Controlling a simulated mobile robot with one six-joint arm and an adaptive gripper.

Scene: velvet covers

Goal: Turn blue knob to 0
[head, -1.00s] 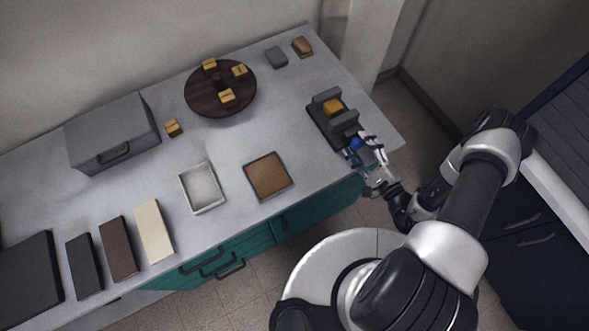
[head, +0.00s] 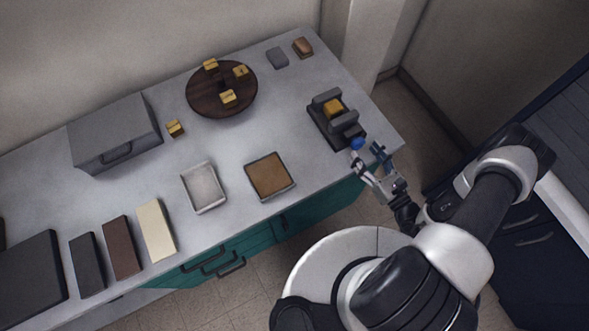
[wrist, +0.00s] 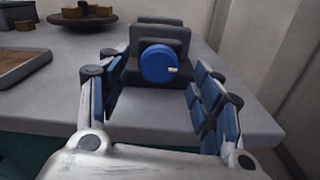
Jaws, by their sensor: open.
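The blue knob (head: 357,143) is on the front of a dark grey device (head: 322,124) near the right end of the counter. In the wrist view the knob (wrist: 158,64) is a round blue disc with a pale mark at its right side, pointing right and slightly down. No numbers are readable around it. My gripper (head: 368,155) is open and empty at the counter's edge, facing the knob. In the wrist view its fingers (wrist: 158,92) stand left and right of the knob, apart from it. A yellow block (head: 333,106) sits in the device.
A round dark wooden turntable (head: 205,103) with yellow blocks stands behind left. A brown tray (head: 269,177) and a white tray (head: 203,187) lie left of the device. A grey box (head: 115,128) is farther left. The counter around the device is mostly clear.

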